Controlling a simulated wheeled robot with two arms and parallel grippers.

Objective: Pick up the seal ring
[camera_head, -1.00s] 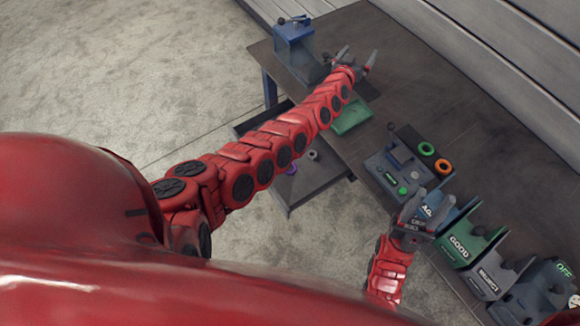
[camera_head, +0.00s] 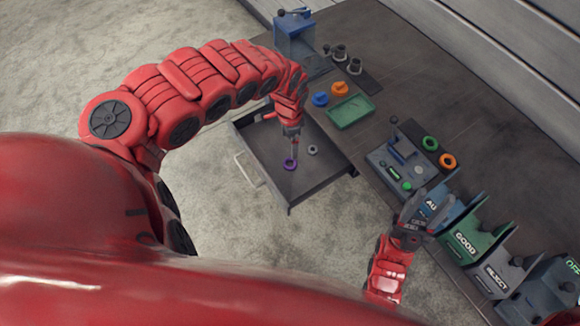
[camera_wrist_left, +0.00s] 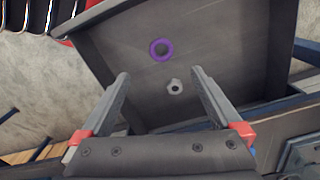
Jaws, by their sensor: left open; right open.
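A purple ring (camera_head: 289,165) lies flat in the open drawer (camera_head: 322,178); it also shows in the left wrist view (camera_wrist_left: 152,50). My left gripper (camera_head: 293,150) points down over the drawer, close to the purple ring in the head view. In the left wrist view my left gripper (camera_wrist_left: 160,76) is open with nothing between its fingers, and the ring appears beyond the fingertips. The exact height above the ring cannot be told. My right gripper (camera_head: 414,206) is open and empty near the table's front edge, by the bins.
A small grey nut-like part (camera_head: 312,150) lies in the drawer near the ring. On the table (camera_head: 440,95) are a green tray (camera_head: 350,111), blue and orange parts, a green ring (camera_head: 430,143) and an orange ring (camera_head: 447,161). Labelled bins (camera_head: 466,243) line the front right.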

